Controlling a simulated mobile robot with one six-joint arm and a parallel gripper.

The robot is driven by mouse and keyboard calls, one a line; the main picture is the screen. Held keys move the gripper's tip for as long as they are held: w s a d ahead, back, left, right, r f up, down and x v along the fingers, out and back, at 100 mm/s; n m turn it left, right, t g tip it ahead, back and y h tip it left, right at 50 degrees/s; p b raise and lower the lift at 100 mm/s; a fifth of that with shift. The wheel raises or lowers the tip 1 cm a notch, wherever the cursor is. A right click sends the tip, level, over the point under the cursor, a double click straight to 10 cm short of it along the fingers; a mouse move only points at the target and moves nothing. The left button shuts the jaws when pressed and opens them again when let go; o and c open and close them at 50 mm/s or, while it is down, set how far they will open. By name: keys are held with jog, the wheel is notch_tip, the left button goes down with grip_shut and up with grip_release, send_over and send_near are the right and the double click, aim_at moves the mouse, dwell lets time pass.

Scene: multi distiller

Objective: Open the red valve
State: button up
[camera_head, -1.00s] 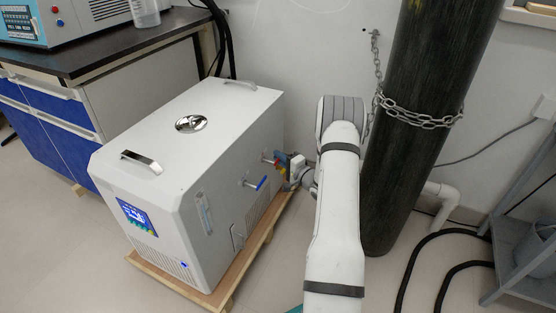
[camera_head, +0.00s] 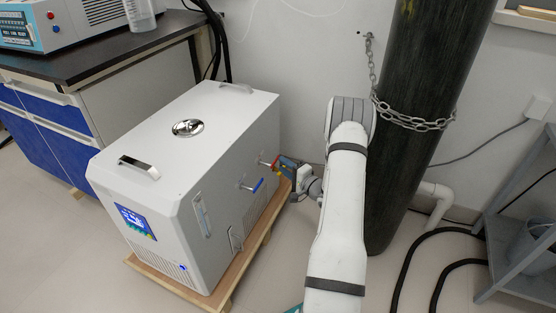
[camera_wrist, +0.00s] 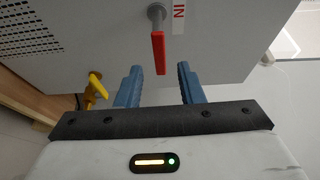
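The red valve (camera_wrist: 159,52) is a flat red handle on a grey stem, beside a label reading "IN". It is on the side of the white machine (camera_head: 170,165); in the head view only a small bit of red shows near my fingers. My gripper (camera_wrist: 160,72) is open, with one blue finger on each side of the handle's end in the wrist view. I see gaps on both sides and no contact. How deep the handle sits between the fingers is hard to tell. In the head view my gripper (camera_head: 286,165) is at the machine's right side.
A blue-handled valve (camera_head: 257,185) is nearer the front on the same side. A yellow valve (camera_wrist: 95,88) is left of my fingers. A dark gas cylinder (camera_head: 412,120) with a chain (camera_head: 420,122) stands close right of my arm. Black hoses (camera_head: 410,265) lie on the floor.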

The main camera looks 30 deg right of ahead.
jog(key=shift+p+v, duration=0.3)
jog(key=shift+v, duration=1.3)
jog(key=s+a+r+n+g+y+p, duration=0.2)
jog(key=s+a+r+n+g+p, duration=0.25)
jog(key=a+r, duration=0.6)
jog(key=s+a+r+n+g+y+p, duration=0.25)
jog(key=a+r+g+p, duration=0.4)
jog(key=r, duration=0.75)
jog(key=s+a+r+n+g+y+p, duration=0.35)
jog(key=a+r+p, duration=0.45)
jog(key=a+r, duration=0.3)
jog(key=s+d+r+n+h+p, duration=0.1)
jog(key=s+r+n+h+p, duration=0.1)
jog(key=s+r+h+p, duration=0.4)
jog(key=s+d+r+n+h+p, duration=0.2)
jog(key=s+r+h+p, duration=0.4)
jog(key=s+r+p, duration=0.6)
notch_tip(320, 180, up, 8)
jog(key=shift+s+r+h+p, duration=0.2)
jog(key=shift+r+h+p, duration=0.05)
jog(key=shift+h+p, duration=0.1)
